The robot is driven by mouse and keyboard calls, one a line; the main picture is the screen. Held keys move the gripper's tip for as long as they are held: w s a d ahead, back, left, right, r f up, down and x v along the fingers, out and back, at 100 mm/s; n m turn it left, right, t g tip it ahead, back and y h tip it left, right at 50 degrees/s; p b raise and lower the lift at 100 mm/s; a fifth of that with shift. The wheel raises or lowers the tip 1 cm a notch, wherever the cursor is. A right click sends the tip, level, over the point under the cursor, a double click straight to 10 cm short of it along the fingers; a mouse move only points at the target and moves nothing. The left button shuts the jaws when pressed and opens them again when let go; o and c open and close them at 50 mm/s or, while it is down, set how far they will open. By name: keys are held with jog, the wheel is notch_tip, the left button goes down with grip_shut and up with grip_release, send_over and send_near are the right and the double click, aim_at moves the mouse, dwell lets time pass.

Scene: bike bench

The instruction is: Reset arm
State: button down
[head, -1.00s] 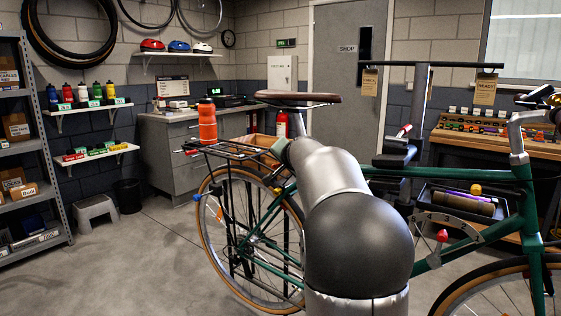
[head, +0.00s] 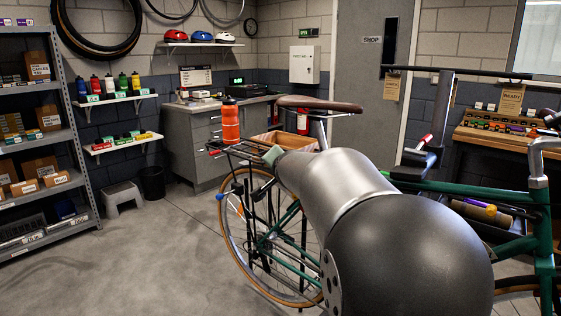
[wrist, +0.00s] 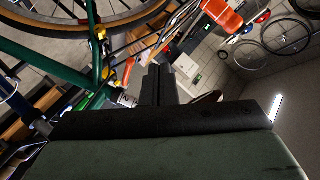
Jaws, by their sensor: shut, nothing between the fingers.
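My gripper (wrist: 160,82) shows in the wrist view as two dark fingers close together, shut and empty. In the head view my arm reaches toward the rear of a green bike (head: 440,187), and its large rounded joint fills the lower right. The fingers are hidden there behind my arm. The bike's brown saddle (head: 318,104) and rear wheel (head: 228,240) are beside the arm's far end. An orange bottle (head: 230,122) stands at the rear rack; an orange shape like it also shows in the wrist view (wrist: 222,15). I cannot tell whether my arm touches the bike.
A grey shelf unit (head: 72,130) with boxes stands at the left. A step stool (head: 123,198), a black bin (head: 152,183) and a grey cabinet (head: 190,150) line the back. A workbench (head: 505,138) is at the right. The floor (head: 130,260) at left front is clear.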

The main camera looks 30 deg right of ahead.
dwell(0.4)
jog(key=s+a+f+n+g+y+p, duration=0.2)
jog(key=s+a+f+n+g+p, duration=0.15)
jog(key=s+a, duration=0.5)
jog(key=s+a+f+n+g+y+p, duration=0.3)
jog(key=s+a+f+n+p, duration=0.15)
jog(key=s+a, duration=0.35)
jog(key=s+a+f+n+g+p, duration=0.1)
jog(key=s+f+n+g+p, duration=0.1)
jog(key=s, duration=0.7)
jog(key=s+a+f+n+g+p, duration=0.2)
jog(key=s+n+g, duration=0.1)
jog(key=s, duration=0.7)
jog(key=shift+s+n+g+h, duration=0.2)
jog(key=shift+n+g+h, duration=0.1)
jog(key=shift+g, duration=0.35)
